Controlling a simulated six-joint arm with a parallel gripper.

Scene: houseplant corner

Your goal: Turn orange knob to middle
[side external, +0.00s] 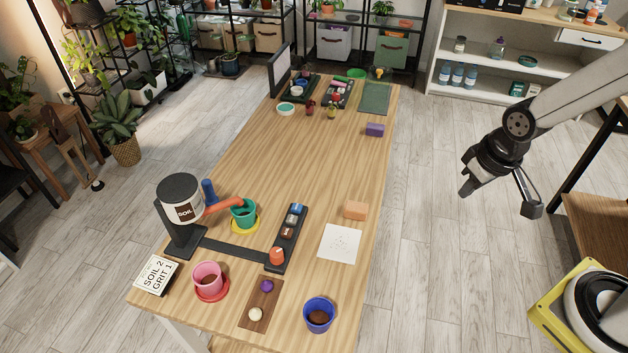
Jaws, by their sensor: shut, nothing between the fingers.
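The orange knob (277,256) sits at the near end of a narrow black panel (284,244) on the wooden table. A small pale mark shows on its top, but its exact pointing direction is too small to tell. Blue, pale and brown items line the rest of the panel. My gripper (467,190) hangs in the air to the right of the table, well apart from the knob. It is shut and empty.
Close by are a green pot (243,213), pink pot (207,276), blue pot (318,314), orange block (355,210) and white card (339,243). The table's middle is clear.

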